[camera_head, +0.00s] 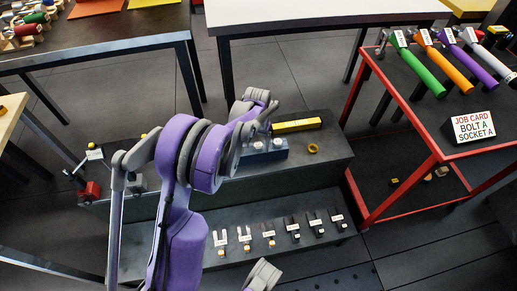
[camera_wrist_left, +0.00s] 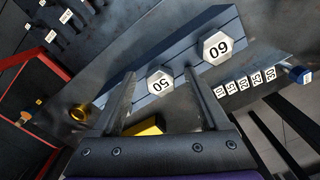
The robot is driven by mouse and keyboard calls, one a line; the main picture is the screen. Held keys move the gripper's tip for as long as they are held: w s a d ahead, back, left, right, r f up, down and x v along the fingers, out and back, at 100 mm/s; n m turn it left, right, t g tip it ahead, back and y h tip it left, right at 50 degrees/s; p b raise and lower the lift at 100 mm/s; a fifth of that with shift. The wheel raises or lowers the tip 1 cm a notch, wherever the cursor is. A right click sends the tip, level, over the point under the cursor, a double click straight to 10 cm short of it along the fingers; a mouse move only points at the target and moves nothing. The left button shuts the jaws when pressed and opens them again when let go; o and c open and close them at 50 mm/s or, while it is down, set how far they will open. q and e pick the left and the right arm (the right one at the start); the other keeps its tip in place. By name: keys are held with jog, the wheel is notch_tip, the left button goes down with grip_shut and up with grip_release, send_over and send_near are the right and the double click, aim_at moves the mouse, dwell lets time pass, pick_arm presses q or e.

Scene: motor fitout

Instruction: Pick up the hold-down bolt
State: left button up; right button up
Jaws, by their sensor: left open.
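Two silver hex bolt heads sit in a blue block (camera_wrist_left: 188,46), one marked 50 (camera_wrist_left: 160,80) and one marked 60 (camera_wrist_left: 217,47). I cannot tell from a label which is the hold-down bolt. My left gripper (camera_wrist_left: 160,73) is open and empty, its fingers to either side of the 50 head in the wrist view; whether they touch it is unclear. In the head view the blue block (camera_head: 268,153) is on the dark bench, just beyond my left wrist, which partly hides it.
A yellow bar (camera_head: 297,126) and a brass ring (camera_head: 313,148) lie close to the block. Labelled small parts (camera_head: 269,239) line the lower step. A red-framed rack (camera_head: 410,177) on the right holds coloured-handled tools and a job card (camera_head: 473,126) reading bolt A, socket A.

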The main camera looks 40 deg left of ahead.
pick_arm(q)
grip_shut()
dwell(0.4)
